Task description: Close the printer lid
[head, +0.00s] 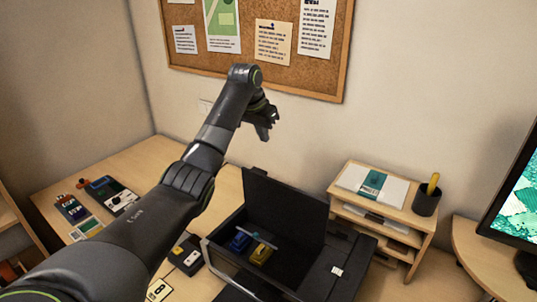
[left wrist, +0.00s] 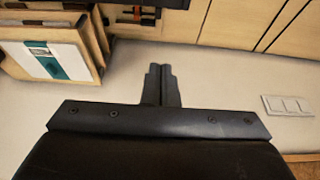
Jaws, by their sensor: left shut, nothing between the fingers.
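The black printer (head: 340,262) stands on the desk at lower centre in the head view. Its lid (head: 283,208) is open and stands up at the back. A blue piece (head: 238,242) and a yellow piece (head: 261,254) are in the open printer. My left gripper (head: 266,126) is above and behind the raised lid, near the wall, and apart from it. In the left wrist view its fingers (left wrist: 161,77) are together with nothing between them. The printer cannot be made out there. My right gripper is not in view.
A wooden organizer (head: 405,222) with papers and a dark pen cup (head: 426,199) stands right of the printer. A monitor (head: 515,215) is at far right. Small parts lie on the left of the desk (head: 150,163). A cork board (head: 250,62) hangs on the wall behind.

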